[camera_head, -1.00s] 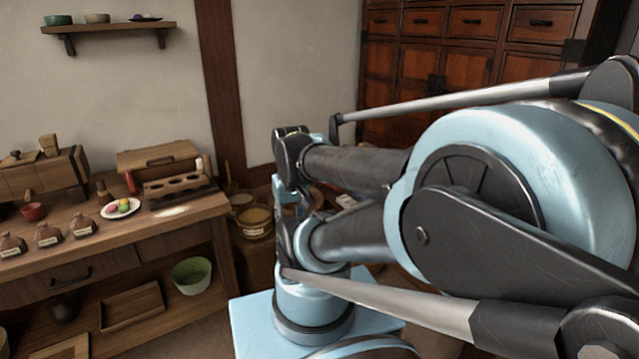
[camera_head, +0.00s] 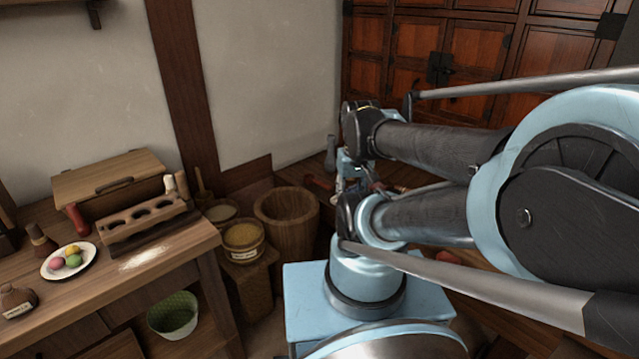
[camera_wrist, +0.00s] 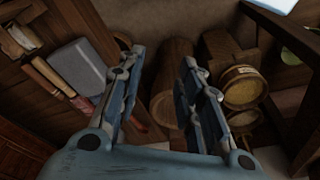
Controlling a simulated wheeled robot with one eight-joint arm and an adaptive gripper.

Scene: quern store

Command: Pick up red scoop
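I cannot clearly make out a red scoop. A small dark red object (camera_head: 76,219) stands on the wooden table in the head view; its shape is too small to name. Another reddish, long object (camera_head: 320,183) shows near the wall behind my arm, partly hidden. In the wrist view my gripper (camera_wrist: 163,57) is open and empty, its two blue-grey fingers well apart. A wooden tub (camera_wrist: 172,75) lies in line with the gap between them, beyond the fingertips. In the head view my arm hides much of the area around the gripper.
The wooden table (camera_head: 165,272) holds a white plate (camera_head: 69,261) with coloured balls and a rack (camera_head: 148,217). A large wooden tub (camera_head: 286,218) and a grain tub (camera_head: 243,240) stand beside it. A grey block (camera_wrist: 75,68) shows at left in the wrist view.

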